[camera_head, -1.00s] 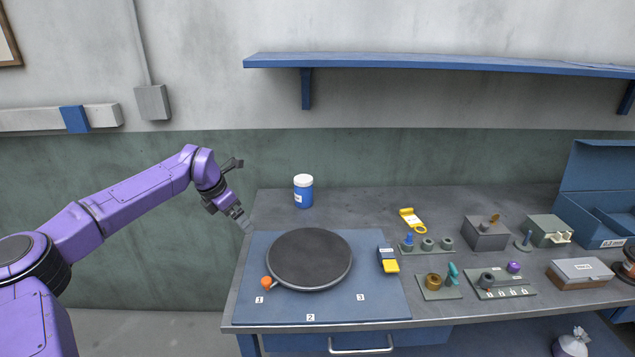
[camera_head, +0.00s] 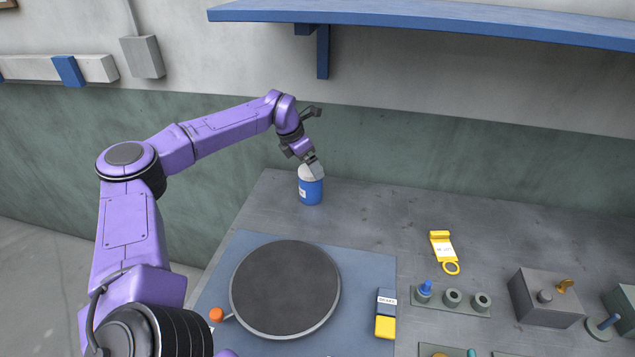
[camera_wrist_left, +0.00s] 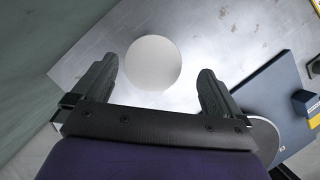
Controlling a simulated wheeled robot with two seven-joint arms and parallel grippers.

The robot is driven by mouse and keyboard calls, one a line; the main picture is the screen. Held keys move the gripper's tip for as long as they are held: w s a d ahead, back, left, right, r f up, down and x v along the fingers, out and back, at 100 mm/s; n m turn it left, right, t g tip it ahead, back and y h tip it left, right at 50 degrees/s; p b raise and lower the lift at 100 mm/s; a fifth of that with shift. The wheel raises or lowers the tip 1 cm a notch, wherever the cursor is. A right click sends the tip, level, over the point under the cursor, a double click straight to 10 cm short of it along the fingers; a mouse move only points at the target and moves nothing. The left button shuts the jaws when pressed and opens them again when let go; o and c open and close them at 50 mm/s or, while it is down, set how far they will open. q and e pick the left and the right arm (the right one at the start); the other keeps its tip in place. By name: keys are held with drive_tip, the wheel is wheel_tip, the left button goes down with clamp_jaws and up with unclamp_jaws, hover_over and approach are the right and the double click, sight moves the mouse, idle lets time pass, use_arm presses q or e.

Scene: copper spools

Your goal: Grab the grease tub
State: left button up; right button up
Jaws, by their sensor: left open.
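The grease tub (camera_head: 311,189) is a blue cylinder with a white lid, standing upright at the back left of the workbench. Its round white lid (camera_wrist_left: 153,62) shows in the left wrist view, seen from above. My left gripper (camera_head: 314,166) is over the tub in the head view and hides part of its lid. In the left wrist view the two fingers of my left gripper (camera_wrist_left: 157,72) are wide apart, with the lid between and a little beyond them. I cannot tell how far above the lid the fingertips are. My right gripper is not in view.
A dark round turntable (camera_head: 285,287) with an orange knob (camera_head: 216,314) lies on a blue mat (camera_head: 240,247) in front of the tub. A yellow tag (camera_head: 443,252) lies to the right. A blue shelf (camera_head: 420,22) overhangs the bench.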

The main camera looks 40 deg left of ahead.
sight(311, 185)
use_arm(q)
drive_tip(key=shift+f, duration=0.8)
drive_tip(key=x, duration=0.1)
drive_tip(key=p+x, duration=0.1)
drive_tip(key=x, duration=0.1)
drive_tip(key=p+x, duration=0.1)
drive_tip(key=x, duration=0.1)
drive_tip(key=shift+w+a+f, duration=0.15)
drive_tip(key=shift+a+f, duration=0.1)
drive_tip(key=shift+a, duration=0.15)
drive_tip(key=shift+r, duration=0.1)
drive_tip(key=c, duration=1.4)
